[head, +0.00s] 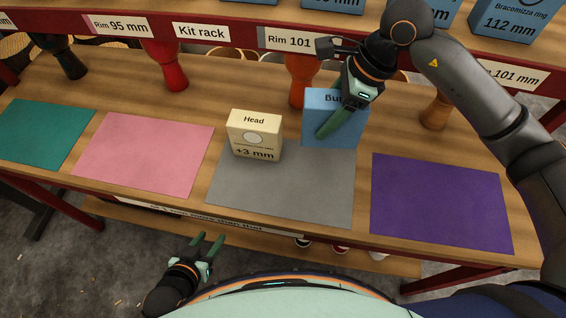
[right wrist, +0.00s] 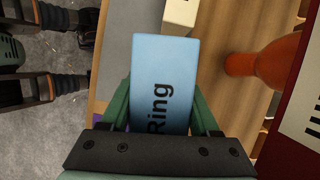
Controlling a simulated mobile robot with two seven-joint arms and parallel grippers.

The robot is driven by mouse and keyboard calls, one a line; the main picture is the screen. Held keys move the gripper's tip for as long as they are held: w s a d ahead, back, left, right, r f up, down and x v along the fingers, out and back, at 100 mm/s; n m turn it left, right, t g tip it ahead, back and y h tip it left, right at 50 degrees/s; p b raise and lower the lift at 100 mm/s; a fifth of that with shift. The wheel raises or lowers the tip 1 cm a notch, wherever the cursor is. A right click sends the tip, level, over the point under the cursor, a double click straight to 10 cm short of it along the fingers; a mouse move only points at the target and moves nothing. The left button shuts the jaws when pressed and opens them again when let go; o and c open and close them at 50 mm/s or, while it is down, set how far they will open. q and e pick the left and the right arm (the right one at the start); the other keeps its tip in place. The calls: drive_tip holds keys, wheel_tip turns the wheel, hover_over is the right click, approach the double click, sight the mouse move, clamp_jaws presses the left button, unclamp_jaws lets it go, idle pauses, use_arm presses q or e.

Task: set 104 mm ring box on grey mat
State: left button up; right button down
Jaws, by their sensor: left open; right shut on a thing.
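A light blue box (head: 318,104) is held by my right gripper (head: 332,122), over the far right part of the grey mat (head: 290,190). In the right wrist view the blue box (right wrist: 165,85) lies between the two green fingers and shows the word "Ring"; its size is not readable. I cannot tell whether its base touches the mat or the table. A cream box (head: 255,135) marked "Head" and "+3 mm" stands on the far left part of the grey mat, left of the blue box. My left gripper (head: 207,247) is open and empty, in front of the table and below its edge.
A teal mat (head: 45,133), a pink mat (head: 145,155) and a purple mat (head: 440,205) lie empty on the wooden table. Goblet drums, including a red one (head: 168,65) and an orange one (head: 300,75), stand behind. A shelf with labels and blue boxes (head: 505,20) runs along the back.

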drive_tip(key=shift+w+a+f+m, duration=0.1)
drive_tip(key=shift+w+f+m, duration=0.15)
drive_tip(key=shift+w+m, duration=0.15)
drive_tip(key=shift+w+f+m, duration=0.2)
drive_tip(key=shift+f+m, duration=0.05)
drive_tip(key=shift+m, duration=0.05)
wheel_tip(320, 180, down, 10)
drive_tip(key=shift+r, duration=0.25)
drive_tip(key=shift+f, duration=0.1)
drive_tip(key=shift+c, duration=0.6)
unclamp_jaws()
drive_tip(key=v, duration=1.2)
drive_tip(key=shift+s+a, duration=0.15)
drive_tip(key=shift+s, duration=0.05)
